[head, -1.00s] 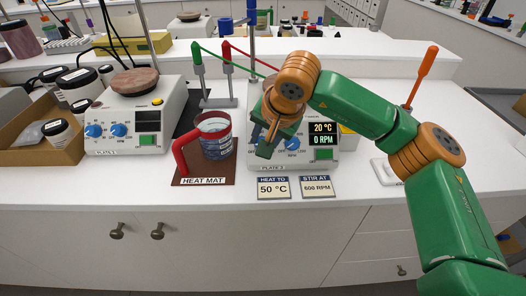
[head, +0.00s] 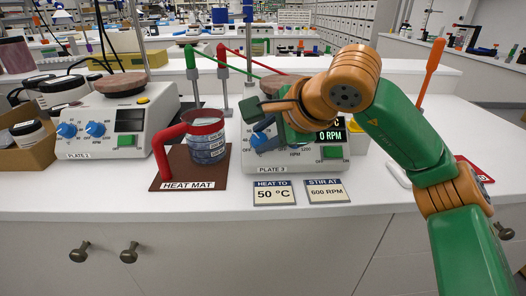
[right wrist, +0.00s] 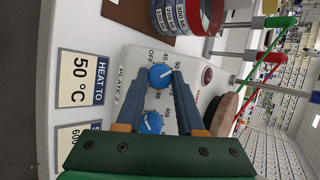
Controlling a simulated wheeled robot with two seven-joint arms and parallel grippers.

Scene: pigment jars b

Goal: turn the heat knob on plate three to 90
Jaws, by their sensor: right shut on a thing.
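Plate three (head: 278,158), a white hotplate with a "PLATE 3" label, stands right of the heat mat. My right gripper (head: 262,128) is over its front panel and hides much of it. In the right wrist view the fingers lie on either side of the blue heat knob (right wrist: 161,76), shut on it. The knob's white mark points to the upper right of that picture, towards the 50 side of the dial; the exact reading is unclear. The blue stir knob (right wrist: 151,122) is beside it. The display (head: 330,135) shows 0 RPM; its temperature line is mostly hidden. My left gripper is out of view.
A beaker with a red handle (head: 207,148) stands on the brown heat mat (head: 165,178), close left of plate three. Cards in front read heat to 50 °C (head: 274,194) and stir at 600 RPM (head: 327,191). Plate two (head: 100,135) is further left.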

